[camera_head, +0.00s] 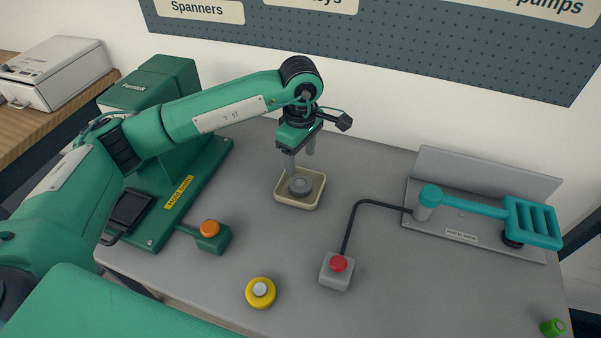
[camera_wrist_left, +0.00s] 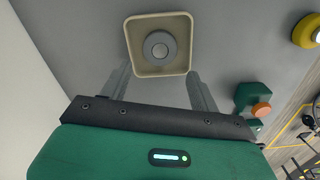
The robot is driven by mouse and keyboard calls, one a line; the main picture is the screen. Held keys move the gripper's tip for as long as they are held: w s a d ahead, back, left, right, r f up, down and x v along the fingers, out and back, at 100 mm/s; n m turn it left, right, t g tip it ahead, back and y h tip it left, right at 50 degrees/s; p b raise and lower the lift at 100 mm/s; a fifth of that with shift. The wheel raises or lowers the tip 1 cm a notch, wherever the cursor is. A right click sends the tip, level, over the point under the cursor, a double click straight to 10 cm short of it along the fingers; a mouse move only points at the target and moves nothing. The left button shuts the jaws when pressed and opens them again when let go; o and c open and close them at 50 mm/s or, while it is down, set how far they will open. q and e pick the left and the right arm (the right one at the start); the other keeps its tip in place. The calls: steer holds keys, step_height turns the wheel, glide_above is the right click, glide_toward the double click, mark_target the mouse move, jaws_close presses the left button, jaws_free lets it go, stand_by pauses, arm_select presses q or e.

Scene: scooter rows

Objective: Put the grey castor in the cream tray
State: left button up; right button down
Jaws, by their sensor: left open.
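The grey castor (camera_head: 300,186) sits inside the cream tray (camera_head: 283,198) on the grey bench top. In the left wrist view the castor (camera_wrist_left: 160,47) is near the middle of the tray (camera_wrist_left: 131,35), with the rim all around it. My left gripper (camera_head: 300,160) is above the tray, its two fingers pointing down. In the left wrist view the gripper (camera_wrist_left: 158,90) has its fingers wide apart with nothing between them, and the castor lies beyond the tips. My right gripper is in neither view.
A red-button box (camera_head: 337,270) is cabled to a teal-handled fixture (camera_head: 482,210) at right. A yellow castor (camera_head: 260,292) stands in front and a green one (camera_head: 553,327) at the right corner. A green machine (camera_head: 165,185) with an orange button (camera_head: 209,228) is at left. Bare bench lies between them.

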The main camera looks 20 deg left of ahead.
arm_select(q)
step_height(320, 180, up, 4)
steer(key=shift+f, duration=0.15)
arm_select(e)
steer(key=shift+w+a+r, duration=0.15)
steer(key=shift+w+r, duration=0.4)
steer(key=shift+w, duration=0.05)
